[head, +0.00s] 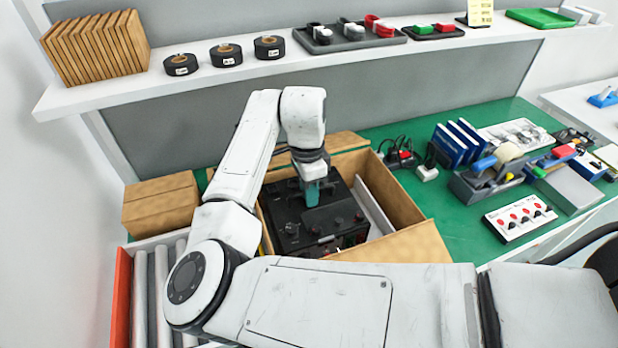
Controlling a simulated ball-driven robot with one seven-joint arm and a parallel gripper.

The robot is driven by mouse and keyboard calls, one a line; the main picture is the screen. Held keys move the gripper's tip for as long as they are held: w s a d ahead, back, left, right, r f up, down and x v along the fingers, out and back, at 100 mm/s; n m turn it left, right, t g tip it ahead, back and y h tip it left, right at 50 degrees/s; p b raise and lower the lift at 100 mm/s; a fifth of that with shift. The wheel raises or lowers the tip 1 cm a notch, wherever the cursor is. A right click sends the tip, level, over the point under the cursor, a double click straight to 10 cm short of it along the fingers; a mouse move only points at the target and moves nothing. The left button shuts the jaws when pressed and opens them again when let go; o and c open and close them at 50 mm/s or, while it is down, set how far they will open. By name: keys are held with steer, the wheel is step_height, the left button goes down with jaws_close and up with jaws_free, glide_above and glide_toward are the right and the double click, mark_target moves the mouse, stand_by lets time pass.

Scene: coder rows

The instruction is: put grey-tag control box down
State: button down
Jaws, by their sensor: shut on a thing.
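The control box (340,225) is black with several knobs on its top face. It sits inside or just over an open cardboard carton (408,200) on the green bench; I cannot tell whether it touches the carton's bottom. No grey tag can be made out on it. My gripper (311,196) points down at the top of the box and is shut on it, with a teal part showing at the fingers. The fingertips are small and partly hidden. My arm hides the near left part of the carton.
A closed cardboard box (160,203) stands left of the carton. A white panel with red knobs (520,217) and a tape dispenser (487,180) lie right. A shelf (90,98) runs above.

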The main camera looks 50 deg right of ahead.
steer(key=shift+f+p, duration=0.3)
steer(key=shift+f, duration=1.7)
steer(key=c, duration=1.1)
jaws_free()
steer(key=shift+f, duration=0.1)
steer(key=r, duration=0.4)
steer(key=r+b, duration=0.1)
steer(key=r, duration=0.3)
steer(key=w+r+b, duration=0.1)
steer(key=r, duration=0.3)
steer(key=shift+d, duration=0.35)
